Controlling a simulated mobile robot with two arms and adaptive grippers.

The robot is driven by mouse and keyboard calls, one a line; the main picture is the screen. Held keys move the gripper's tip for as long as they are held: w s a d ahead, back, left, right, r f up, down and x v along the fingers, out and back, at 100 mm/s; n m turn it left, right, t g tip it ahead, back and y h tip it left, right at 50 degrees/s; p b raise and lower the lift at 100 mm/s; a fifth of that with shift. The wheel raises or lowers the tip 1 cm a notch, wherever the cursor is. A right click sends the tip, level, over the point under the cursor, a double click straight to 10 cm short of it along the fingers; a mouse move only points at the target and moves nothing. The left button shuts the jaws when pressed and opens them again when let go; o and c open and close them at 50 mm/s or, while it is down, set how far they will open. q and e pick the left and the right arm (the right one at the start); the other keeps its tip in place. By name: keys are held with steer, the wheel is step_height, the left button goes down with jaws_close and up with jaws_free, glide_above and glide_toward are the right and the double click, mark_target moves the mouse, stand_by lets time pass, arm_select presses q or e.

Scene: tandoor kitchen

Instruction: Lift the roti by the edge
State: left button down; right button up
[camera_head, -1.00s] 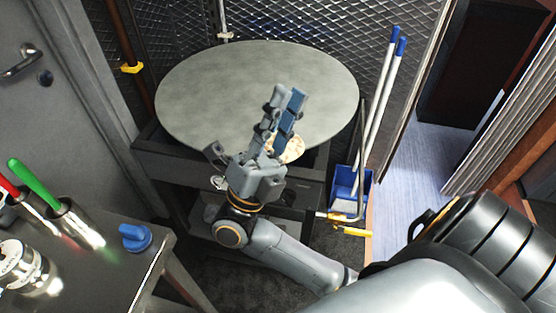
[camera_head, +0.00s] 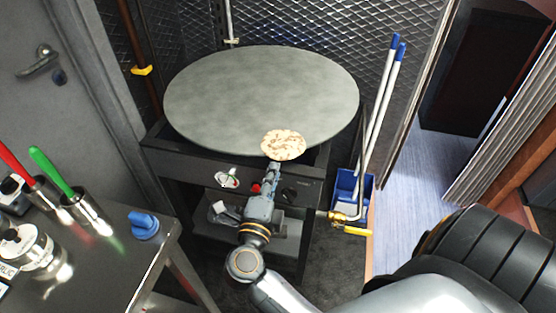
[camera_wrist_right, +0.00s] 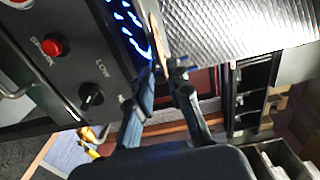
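The roti (camera_head: 284,144) is a pale round flatbread with brown spots. It lies at the front edge of the large round grey griddle (camera_head: 230,95) in the head view, its near rim at the griddle's rim. My right gripper (camera_head: 273,166) reaches up from below to that near rim. In the right wrist view the roti (camera_wrist_right: 158,38) is a thin beige strip seen edge-on, ending between the closely spaced fingertips (camera_wrist_right: 167,67). The gripper looks shut on its edge, though the contact itself is small and dark. My left gripper is not in view.
Blue flames (camera_wrist_right: 130,32) burn under the griddle, beside a control panel with a red button (camera_wrist_right: 52,47) and a black knob (camera_wrist_right: 91,94). A blue bucket (camera_head: 349,186) with mop handles stands right. A steel table (camera_head: 110,262) with tools stands left.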

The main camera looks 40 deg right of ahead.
mark_target(277, 155)
steer(key=shift+p+x, duration=0.65)
steer(key=shift+x, duration=1.7)
jaws_close()
step_height(277, 155, up, 3)
steer(key=p, duration=0.3)
steer(key=shift+f, duration=0.1)
steer(key=shift+s+f, duration=0.1)
steer(key=shift+f, duration=0.05)
